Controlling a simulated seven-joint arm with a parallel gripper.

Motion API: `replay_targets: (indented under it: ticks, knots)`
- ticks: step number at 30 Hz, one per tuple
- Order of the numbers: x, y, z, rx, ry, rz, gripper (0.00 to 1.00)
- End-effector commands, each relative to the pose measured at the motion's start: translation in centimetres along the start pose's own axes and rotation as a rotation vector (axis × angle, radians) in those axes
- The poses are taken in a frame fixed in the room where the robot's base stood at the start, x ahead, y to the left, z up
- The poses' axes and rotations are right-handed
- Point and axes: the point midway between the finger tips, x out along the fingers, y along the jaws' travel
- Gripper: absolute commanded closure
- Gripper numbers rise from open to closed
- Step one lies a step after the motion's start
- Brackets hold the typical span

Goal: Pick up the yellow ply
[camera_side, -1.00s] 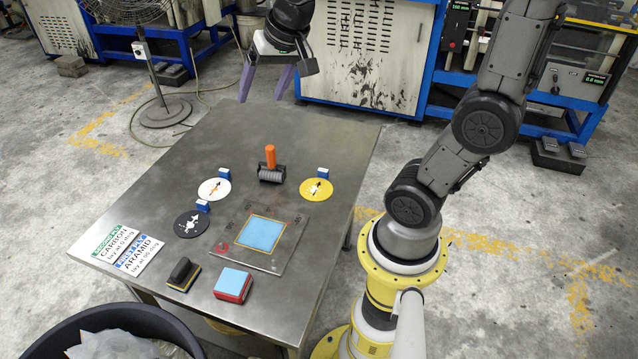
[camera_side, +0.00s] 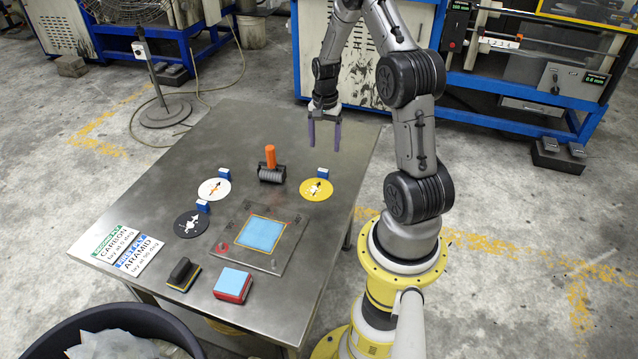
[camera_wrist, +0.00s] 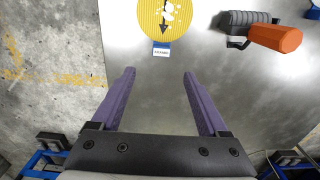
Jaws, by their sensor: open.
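The yellow ply (camera_side: 316,190) is a round disc with a dark arrow and a white mark, lying flat at the right side of the metal table. A small blue-and-white tab (camera_side: 322,173) stands at its far edge. In the wrist view the yellow ply (camera_wrist: 165,18) is at the top centre, partly cut off by the frame edge, with its tab (camera_wrist: 161,49) towards me. My gripper (camera_side: 324,143) has purple fingers pointing down and is above the table's far right part, apart from the ply. In the wrist view my gripper (camera_wrist: 158,82) is open and empty.
An orange-handled roller (camera_side: 270,166) stands left of the yellow ply. A white ply (camera_side: 214,189) and a black ply (camera_side: 190,224) lie further left. A plate with a blue square (camera_side: 261,234) lies in front. Red-blue block (camera_side: 232,285) and dark-handled block (camera_side: 183,274) are near the front.

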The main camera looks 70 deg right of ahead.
Motion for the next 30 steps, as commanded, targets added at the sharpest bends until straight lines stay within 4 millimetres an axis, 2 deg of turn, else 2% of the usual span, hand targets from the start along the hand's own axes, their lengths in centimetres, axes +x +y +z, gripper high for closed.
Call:
replay_targets:
  ticks: [1,6,14,22,30]
  knots:
    - [1.1,0.1,0.1,-0.001,-0.004,0.003,0.22]
    - [3.7,-0.1,0.1,-0.002,-0.001,0.001,0.22]
    - [5.5,-0.1,0.2,-0.002,0.000,0.000,0.22]
    - [9.2,-0.2,0.6,-0.002,-0.001,0.001,0.22]
    - [9.9,-0.2,0.5,-0.002,0.001,-0.001,0.22]
